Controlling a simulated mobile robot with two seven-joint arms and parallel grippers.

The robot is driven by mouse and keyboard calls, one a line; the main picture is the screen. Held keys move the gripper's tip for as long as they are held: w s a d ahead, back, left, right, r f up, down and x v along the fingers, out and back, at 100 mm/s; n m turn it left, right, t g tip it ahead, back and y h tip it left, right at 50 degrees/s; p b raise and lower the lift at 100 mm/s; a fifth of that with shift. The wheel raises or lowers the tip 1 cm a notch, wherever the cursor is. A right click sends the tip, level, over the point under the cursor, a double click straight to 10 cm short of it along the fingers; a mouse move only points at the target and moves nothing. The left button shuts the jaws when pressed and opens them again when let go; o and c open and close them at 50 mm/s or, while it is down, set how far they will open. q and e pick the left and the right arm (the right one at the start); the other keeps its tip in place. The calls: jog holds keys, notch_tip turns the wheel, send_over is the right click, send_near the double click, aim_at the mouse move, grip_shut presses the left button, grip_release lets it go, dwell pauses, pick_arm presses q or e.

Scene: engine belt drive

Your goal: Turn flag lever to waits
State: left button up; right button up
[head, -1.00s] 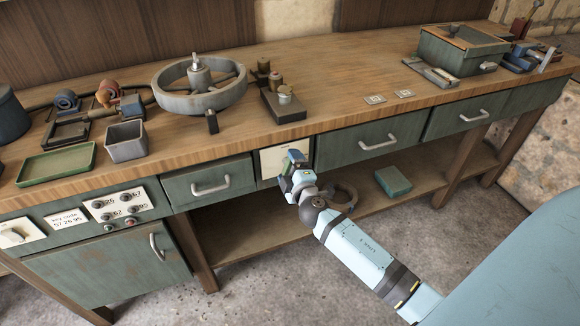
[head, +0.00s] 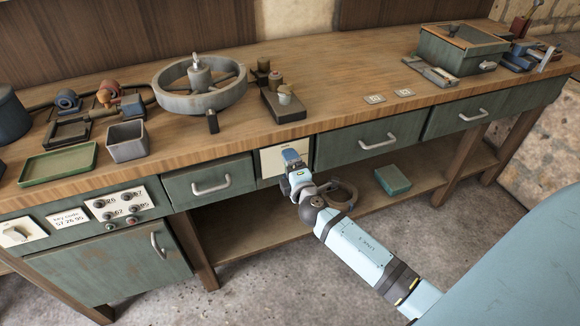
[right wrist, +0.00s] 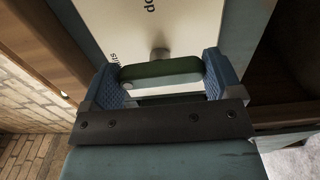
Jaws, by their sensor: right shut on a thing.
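The flag lever (right wrist: 158,72), a rounded green and pale bar on a short round grey stem, is between the blue pads of my right gripper (right wrist: 160,82) in the right wrist view. The gripper is shut on it. Behind it is a cream label plate (right wrist: 118,28) with dark lettering, partly cut off and hard to read. In the head view my right gripper (head: 293,158) is in front of the same plate (head: 270,163) on the bench front and hides the lever. My left gripper is not in view.
Drawers with handles flank the plate, left (head: 210,174) and right (head: 362,152). A lower shelf holds a teal box (head: 392,180) and a dark ring (head: 342,194). A large grey wheel (head: 200,92) and other parts stand on the bench top above.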

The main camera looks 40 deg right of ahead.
jog(key=o, duration=0.7)
pick_arm(q)
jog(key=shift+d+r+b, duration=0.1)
jog(key=shift+b, duration=0.45)
pick_arm(e)
jog(key=shift+o, duration=0.2)
jog(key=v, duration=1.4)
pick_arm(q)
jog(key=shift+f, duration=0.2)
pick_arm(e)
jog(key=shift+w, duration=0.1)
